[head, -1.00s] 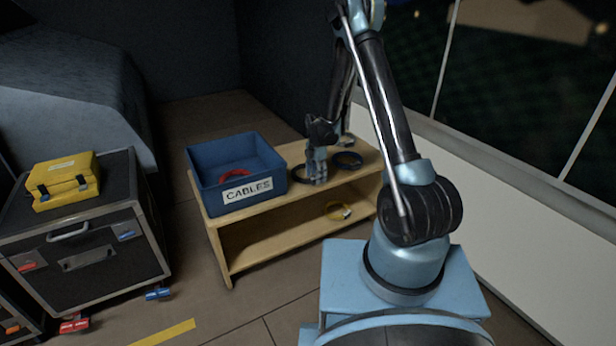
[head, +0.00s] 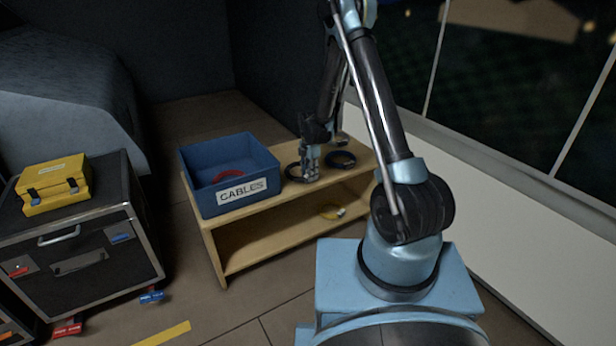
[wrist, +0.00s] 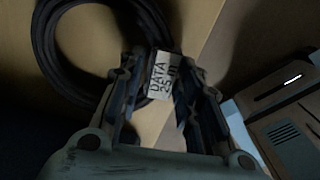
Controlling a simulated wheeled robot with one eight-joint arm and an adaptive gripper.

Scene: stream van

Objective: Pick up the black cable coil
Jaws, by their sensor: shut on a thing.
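In the wrist view the coil (wrist: 44,45) is a dark ring at upper left, with a white tag (wrist: 163,76) reading "DATA 25 m". In the wrist view my gripper (wrist: 160,82) has a finger on each side of the tagged part and is shut on the coil. Whether the coil is clear of the wood, I cannot tell. A second dark coil (head: 341,160) lies to the right on the same top.
The blue box (head: 205,203) labelled "CABLES" holds a red coil (head: 229,175).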

